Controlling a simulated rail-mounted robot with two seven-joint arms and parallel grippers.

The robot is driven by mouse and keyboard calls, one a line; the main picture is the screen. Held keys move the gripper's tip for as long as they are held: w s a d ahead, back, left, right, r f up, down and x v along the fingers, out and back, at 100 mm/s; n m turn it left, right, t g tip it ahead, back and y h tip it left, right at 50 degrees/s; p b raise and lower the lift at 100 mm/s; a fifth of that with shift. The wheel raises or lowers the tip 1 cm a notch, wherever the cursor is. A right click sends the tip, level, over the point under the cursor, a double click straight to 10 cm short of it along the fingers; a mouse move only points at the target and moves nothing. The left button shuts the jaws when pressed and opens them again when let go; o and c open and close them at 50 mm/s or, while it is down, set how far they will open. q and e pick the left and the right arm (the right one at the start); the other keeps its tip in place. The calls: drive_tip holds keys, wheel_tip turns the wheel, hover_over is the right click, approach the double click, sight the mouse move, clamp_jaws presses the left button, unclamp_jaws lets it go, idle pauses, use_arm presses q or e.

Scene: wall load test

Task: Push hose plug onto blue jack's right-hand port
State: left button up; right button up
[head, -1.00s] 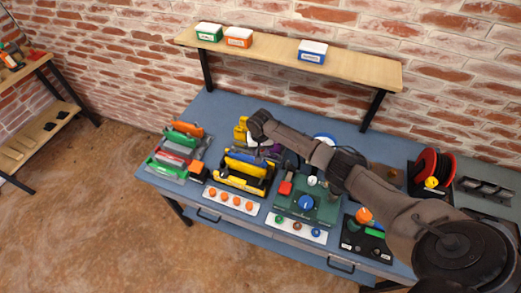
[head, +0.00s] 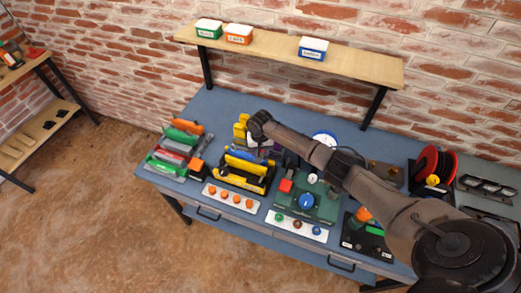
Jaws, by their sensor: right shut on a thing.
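The blue jack (head: 243,155) shows as a small blue strip between the yellow parts at the middle left of the bench, mostly covered. My right arm reaches in from the right, and my right gripper (head: 263,146) points down just behind and right of the blue piece. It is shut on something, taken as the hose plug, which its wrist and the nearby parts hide. The ports cannot be made out, nor whether the plug touches one. My left gripper is out of view.
Left of the jack are coloured tools (head: 177,148) in a rack. In front lie a white strip with orange knobs (head: 230,198) and a green fixture (head: 315,207). A red reel (head: 431,164) stands at right. The wall shelf (head: 350,63) overhangs the back. The bench's back left is clear.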

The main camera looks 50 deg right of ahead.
drive_tip(key=shift+f, duration=0.4)
drive_tip(key=o, duration=0.9)
drive_tip(key=shift+o, duration=0.9)
drive_tip(key=shift+o, duration=0.5)
drive_tip(key=shift+o, duration=1.1)
drive_tip(key=shift+r, duration=0.1)
